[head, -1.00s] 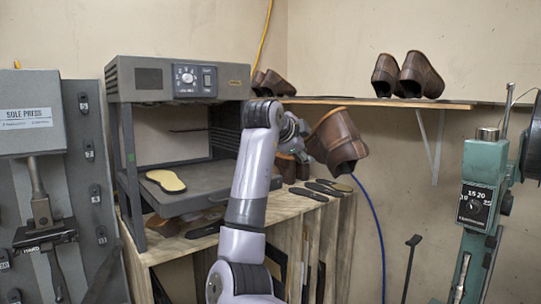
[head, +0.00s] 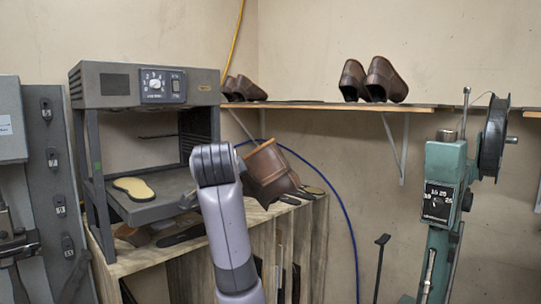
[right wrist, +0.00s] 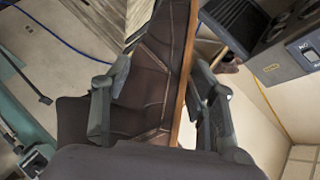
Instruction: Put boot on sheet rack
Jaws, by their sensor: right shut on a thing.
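The brown leather boot (head: 272,172) is in my right gripper, tilted, over the back right part of the wooden sheet rack (head: 318,235) in the head view. I cannot tell whether it touches the rack top. In the right wrist view the boot (right wrist: 150,75) lies between the two fingers of my right gripper (right wrist: 155,105), which is shut on it. In the head view my right arm hides the gripper and part of the boot. The rack has upright slots with dark sheets. My left gripper is not in view.
A grey machine (head: 148,85) with a dial stands on the rack's left part, a tan sole (head: 133,188) on its shelf. Dark soles (head: 300,192) lie at the rack's right end. A wall shelf (head: 340,106) holds brown shoes. A green machine (head: 440,200) stands right.

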